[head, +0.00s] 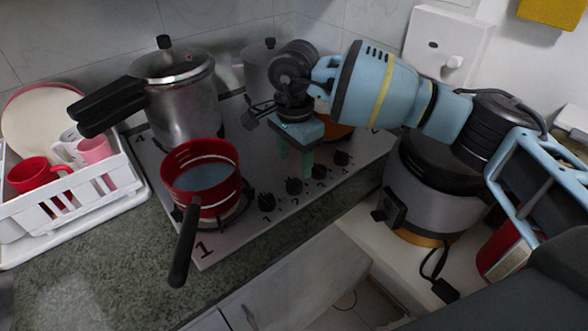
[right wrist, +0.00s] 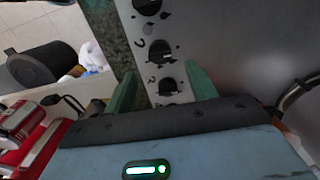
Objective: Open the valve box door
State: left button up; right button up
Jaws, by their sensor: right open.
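The valve box (head: 428,22) is a white box on the wall at the upper right of the head view. The valve box is not in that view. My left gripper is not in view.
The stove (head: 225,245) carries a red saucepan (head: 200,178), a pressure cooker (head: 180,95) and other pots. A rice cooker (head: 430,200) stands below my right arm. A white dish rack (head: 85,195) is at left.

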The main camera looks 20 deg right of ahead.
aim_at(445, 49)
jog(key=k+j, duration=0.2)
jog(key=k, duration=0.3)
jog(key=k+j, duration=0.2)
jog(key=k, duration=0.25)
